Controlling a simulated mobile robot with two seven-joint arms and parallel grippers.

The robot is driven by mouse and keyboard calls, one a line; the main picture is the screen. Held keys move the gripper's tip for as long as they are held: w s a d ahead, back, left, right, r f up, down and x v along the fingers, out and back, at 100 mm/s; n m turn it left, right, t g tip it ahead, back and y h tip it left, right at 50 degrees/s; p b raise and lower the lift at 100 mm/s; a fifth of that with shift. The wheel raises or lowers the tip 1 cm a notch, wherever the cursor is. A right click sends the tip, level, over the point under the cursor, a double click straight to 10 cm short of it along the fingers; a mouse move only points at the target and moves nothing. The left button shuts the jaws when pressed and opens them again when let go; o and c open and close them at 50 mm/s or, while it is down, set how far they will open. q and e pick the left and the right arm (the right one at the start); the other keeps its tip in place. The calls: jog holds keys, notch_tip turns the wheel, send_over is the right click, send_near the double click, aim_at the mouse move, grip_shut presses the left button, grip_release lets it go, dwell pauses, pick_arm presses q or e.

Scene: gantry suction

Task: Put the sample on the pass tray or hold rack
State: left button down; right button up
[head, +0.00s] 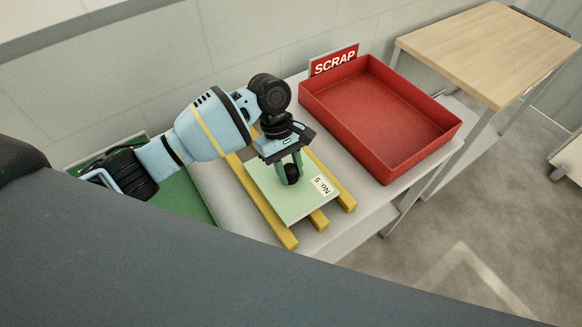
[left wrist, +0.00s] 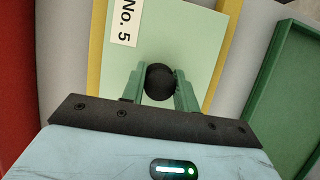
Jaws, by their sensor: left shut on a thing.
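The sample is a flat pale green plate (head: 296,207) with a black round knob (left wrist: 159,83) and a white "No. 5" label. It lies level over the yellow rails of the hold rack (head: 347,203); whether it touches them I cannot tell. My left gripper (head: 291,174) is shut on the knob, with a green finger on either side of it in the left wrist view (left wrist: 160,85). The green pass tray (head: 187,196) is left of the rack, partly hidden by my left arm. My right gripper is not in view.
A red tray (head: 385,172) with a "SCRAP" sign (head: 334,60) stands right of the rack on the same grey table. A wooden-topped table (head: 490,50) is farther right. A wall runs behind. Bare table shows between the rack and the red tray.

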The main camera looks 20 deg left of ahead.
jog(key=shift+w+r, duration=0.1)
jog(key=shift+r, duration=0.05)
pick_arm(q)
jog(key=c, duration=1.1)
grip_release()
jog(key=shift+f, duration=0.1)
jog(key=shift+o, duration=0.2)
jog(key=shift+r, duration=0.2)
jog(key=p+v, duration=0.1)
jog(key=v, duration=1)
jog(key=shift+r, duration=0.4)
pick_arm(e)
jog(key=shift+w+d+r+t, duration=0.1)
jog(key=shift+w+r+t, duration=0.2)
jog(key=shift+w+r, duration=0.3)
pick_arm(q)
jog(key=shift+w+a, duration=0.1)
jog(key=shift+w, duration=0.05)
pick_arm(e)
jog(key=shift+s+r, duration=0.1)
